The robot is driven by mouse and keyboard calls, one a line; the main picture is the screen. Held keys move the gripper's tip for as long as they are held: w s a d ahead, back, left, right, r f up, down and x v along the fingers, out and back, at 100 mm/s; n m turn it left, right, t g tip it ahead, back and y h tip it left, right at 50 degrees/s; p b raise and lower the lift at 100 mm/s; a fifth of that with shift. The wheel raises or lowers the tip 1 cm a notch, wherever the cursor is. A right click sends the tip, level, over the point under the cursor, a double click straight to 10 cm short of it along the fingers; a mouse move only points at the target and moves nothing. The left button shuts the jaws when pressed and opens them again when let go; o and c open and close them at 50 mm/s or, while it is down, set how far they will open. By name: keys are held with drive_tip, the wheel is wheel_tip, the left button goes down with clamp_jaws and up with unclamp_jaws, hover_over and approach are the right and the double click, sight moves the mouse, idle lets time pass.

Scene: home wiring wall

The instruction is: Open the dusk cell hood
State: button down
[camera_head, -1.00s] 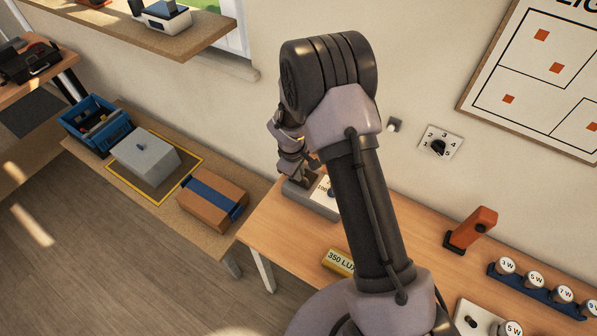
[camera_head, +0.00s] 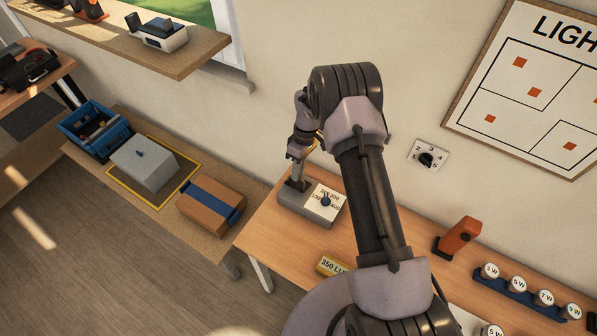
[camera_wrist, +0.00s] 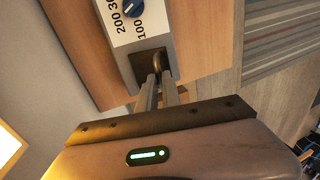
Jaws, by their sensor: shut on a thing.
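A grey box (camera_head: 308,213) with a white dial face and a blue knob (camera_head: 325,201) sits on the wooden bench. It looks like the dusk cell. The wrist view shows its knob (camera_wrist: 133,8) and printed numbers such as 100 and 200. At the box's near end in that view is a dark square part (camera_wrist: 141,68) with a small bent handle (camera_wrist: 158,60), apparently the hood. My gripper (camera_wrist: 160,78) is shut on this handle. In the head view my gripper (camera_head: 297,181) is at the box's left end. The hood looks down, though its hinge cannot be made out.
A yellow 350 LUX tag (camera_head: 333,265) lies in front of the box, close to my arm. An orange tool (camera_head: 458,237) and a blue rack of lamps (camera_head: 528,295) are to the right. A numbered wall switch (camera_head: 427,155) is behind. A cardboard box (camera_head: 208,204) stands on the lower left bench.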

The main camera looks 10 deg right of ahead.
drive_tip(key=shift+w+d, duration=0.2)
drive_tip(key=shift+r+g+y, duration=0.1)
drive_tip(key=shift+g+y, duration=0.2)
drive_tip(key=c, duration=1.5)
unclamp_jaws()
